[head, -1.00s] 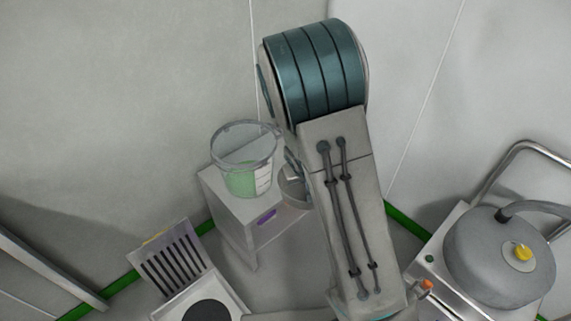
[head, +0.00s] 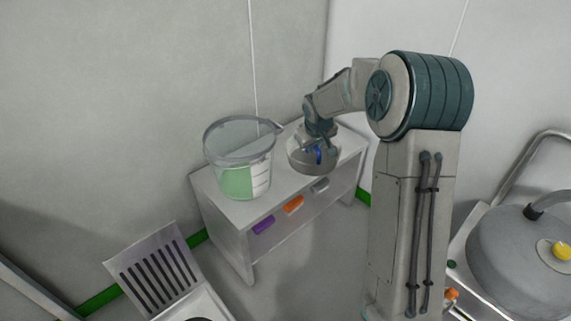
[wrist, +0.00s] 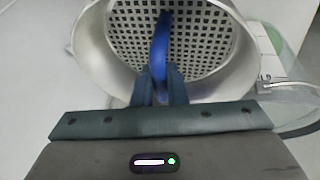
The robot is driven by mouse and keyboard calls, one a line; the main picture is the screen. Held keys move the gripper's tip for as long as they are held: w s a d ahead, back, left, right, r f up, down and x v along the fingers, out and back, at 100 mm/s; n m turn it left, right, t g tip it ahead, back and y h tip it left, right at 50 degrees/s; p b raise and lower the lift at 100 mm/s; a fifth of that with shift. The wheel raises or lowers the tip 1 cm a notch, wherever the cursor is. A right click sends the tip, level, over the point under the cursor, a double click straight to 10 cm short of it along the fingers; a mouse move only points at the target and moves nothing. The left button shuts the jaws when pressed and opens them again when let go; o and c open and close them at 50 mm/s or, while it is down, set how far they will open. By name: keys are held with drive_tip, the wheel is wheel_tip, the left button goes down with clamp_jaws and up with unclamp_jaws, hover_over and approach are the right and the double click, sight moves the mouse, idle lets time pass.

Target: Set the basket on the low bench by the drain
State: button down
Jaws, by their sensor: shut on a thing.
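The basket (head: 312,162) is a round grey metal bowl with a perforated floor and a blue handle. In the wrist view the basket (wrist: 85,45) fills the top middle, and its blue handle (wrist: 160,50) runs between my fingers. My gripper (head: 320,148) is shut on that handle; it also shows in the wrist view (wrist: 158,85). The basket is over the right half of the low white bench (head: 222,208). I cannot tell whether its underside touches the bench top. No drain can be made out with certainty.
A clear jug (head: 240,160) with green contents stands on the bench's left part, left of the basket. A slotted panel (head: 155,272) is at lower left. A grey domed vessel (head: 525,255) stands at right.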

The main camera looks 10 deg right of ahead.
drive_tip(key=w+d+f+n+y, duration=0.15)
drive_tip(key=w+d+f, duration=0.3)
drive_tip(key=w, duration=0.55)
drive_tip(key=w+d+f+n, duration=0.2)
drive_tip(key=w+d+f, duration=0.25)
drive_tip(key=w, duration=0.55)
drive_tip(key=a+f+b, duration=0.1)
drive_tip(key=a+f, duration=0.1)
drive_tip(key=a, duration=0.1)
drive_tip(key=a+f+b, duration=0.1)
drive_tip(key=a+f, duration=0.1)
drive_tip(key=a, duration=0.2)
drive_tip(key=a+f+b, duration=0.1)
drive_tip(key=a+f, duration=0.1)
drive_tip(key=a, duration=0.2)
drive_tip(key=shift+s+f, duration=0.15)
drive_tip(key=shift+s, duration=0.15)
drive_tip(key=shift+f+b, duration=0.7)
drive_tip(key=shift+f, duration=1.25)
drive_tip(key=shift+f, duration=0.15)
drive_tip(key=c, duration=1.5)
unclamp_jaws()
drive_tip(key=shift+o, duration=0.2)
